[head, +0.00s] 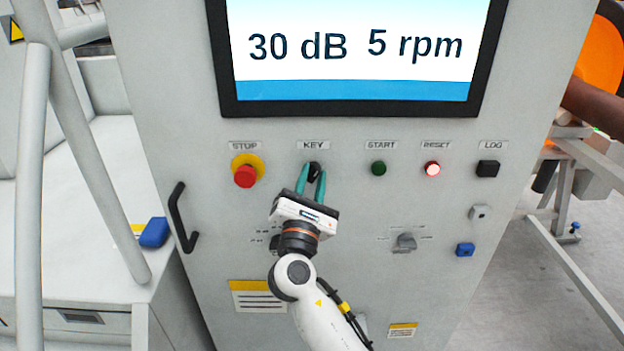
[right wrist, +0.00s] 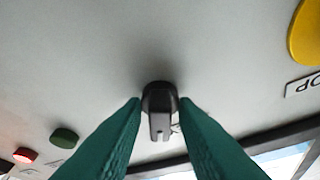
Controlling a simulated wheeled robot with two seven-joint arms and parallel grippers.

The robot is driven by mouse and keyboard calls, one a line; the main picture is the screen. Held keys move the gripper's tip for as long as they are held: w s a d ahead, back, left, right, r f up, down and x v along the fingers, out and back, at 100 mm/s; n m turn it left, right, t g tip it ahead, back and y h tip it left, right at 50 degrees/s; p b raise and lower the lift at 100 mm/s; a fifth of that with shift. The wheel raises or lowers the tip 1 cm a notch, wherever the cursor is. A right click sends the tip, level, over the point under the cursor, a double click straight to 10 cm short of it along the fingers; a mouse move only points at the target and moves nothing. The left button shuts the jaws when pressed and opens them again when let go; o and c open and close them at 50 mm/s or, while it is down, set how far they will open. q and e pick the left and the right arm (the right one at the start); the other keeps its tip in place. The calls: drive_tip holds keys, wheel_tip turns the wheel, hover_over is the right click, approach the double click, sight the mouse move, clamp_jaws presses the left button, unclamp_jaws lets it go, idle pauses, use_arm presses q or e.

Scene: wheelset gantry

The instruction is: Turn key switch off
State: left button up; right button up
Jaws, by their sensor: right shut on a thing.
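The key switch (head: 313,169) is a small black knob under the KEY label on the grey cabinet front. In the right wrist view the key switch (right wrist: 160,122) shows its black round collar and a grey slotted grip. My right gripper (head: 312,183) has its two green fingers at the knob, and it is shut on the key switch, one finger on each side. The fingers hide part of the knob and its markings, so I cannot tell its exact position. My left gripper is in neither view.
A red stop button (head: 245,174) with a yellow collar is left of the key. A green start button (head: 379,168), a lit red reset button (head: 432,169) and a black log button (head: 488,169) are to the right. The screen (head: 355,50) above reads 30 dB, 5 rpm.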

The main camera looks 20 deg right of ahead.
drive_tip(key=shift+d+r+n+t+y+p, duration=0.15)
drive_tip(key=shift+n+t+y+p, duration=0.25)
drive_tip(key=shift+n+p, duration=0.95)
drive_tip(key=n+y+p, duration=0.2)
drive_tip(key=n, duration=0.1)
drive_tip(key=n+t+y+p, duration=0.1)
drive_tip(key=n+y+p, duration=0.1)
drive_tip(key=n, duration=0.2)
drive_tip(key=n+y+p, duration=0.1)
drive_tip(key=n+p, duration=0.2)
drive_tip(key=shift+s+d+n+t+y, duration=0.1)
drive_tip(key=shift+n+t+y, duration=0.2)
drive_tip(key=shift+n+y, duration=0.1)
drive_tip(key=shift+n+y+p, duration=0.9)
drive_tip(key=shift+n+p, duration=0.55)
drive_tip(key=shift+n, duration=0.5)
drive_tip(key=o, duration=0.7)
drive_tip(key=shift+f, duration=0.2)
drive_tip(key=b+v, duration=0.4)
drive_tip(key=v, duration=0.8)
